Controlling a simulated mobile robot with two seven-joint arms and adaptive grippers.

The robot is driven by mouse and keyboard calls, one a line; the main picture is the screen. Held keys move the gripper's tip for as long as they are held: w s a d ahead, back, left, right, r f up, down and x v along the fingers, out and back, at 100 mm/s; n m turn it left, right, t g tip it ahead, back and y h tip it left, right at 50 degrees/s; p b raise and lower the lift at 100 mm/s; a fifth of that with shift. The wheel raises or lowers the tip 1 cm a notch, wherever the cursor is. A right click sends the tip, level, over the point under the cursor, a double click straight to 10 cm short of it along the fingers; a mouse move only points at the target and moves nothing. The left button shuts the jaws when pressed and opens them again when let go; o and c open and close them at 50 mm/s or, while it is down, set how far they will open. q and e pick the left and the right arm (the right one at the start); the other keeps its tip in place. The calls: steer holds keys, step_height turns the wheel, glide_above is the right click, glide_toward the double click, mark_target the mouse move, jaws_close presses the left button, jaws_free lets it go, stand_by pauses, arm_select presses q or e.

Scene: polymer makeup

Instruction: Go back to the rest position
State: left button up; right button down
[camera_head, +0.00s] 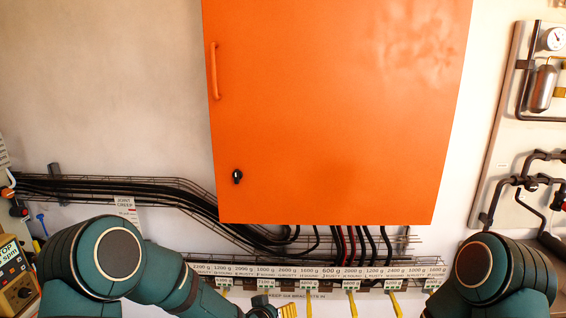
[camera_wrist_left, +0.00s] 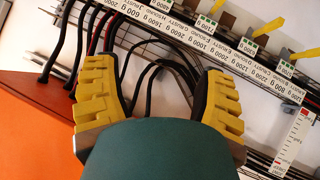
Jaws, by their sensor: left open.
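My left gripper (camera_wrist_left: 158,88) shows in the left wrist view as two yellow ribbed fingers spread wide apart. Nothing is held between them; black cables and a wire tray show in the gap behind. In the head view my left arm reaches in from the lower left. A bit of yellow finger (camera_head: 288,311) shows at the bottom edge, below the labelled rail (camera_head: 316,272). My right arm's green joint shows at the lower right, but its gripper is out of frame.
An orange cabinet (camera_head: 330,110) with a handle and lock fills the upper middle of the wall. A wire cable tray (camera_head: 90,187) runs below it. Yellow tags (camera_head: 352,304) hang from the rail. A yellow device (camera_head: 14,275) is at left; a gauge-and-pipe panel (camera_head: 508,125) is at right.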

arm_select(q)
steer(key=s+a+f+g, duration=0.2)
steer(key=s+f, duration=0.3)
steer(key=s, duration=0.3)
steer(key=s+a+f+n+g+b, duration=0.1)
steer(key=s+a+f+g, duration=0.2)
steer(key=s+f, duration=0.2)
steer(key=s+a+f+g, duration=0.3)
steer(key=s+f, duration=0.3)
steer(key=s, duration=0.5)
steer(key=shift+s+b, duration=0.35)
steer(key=shift+b, duration=0.05)
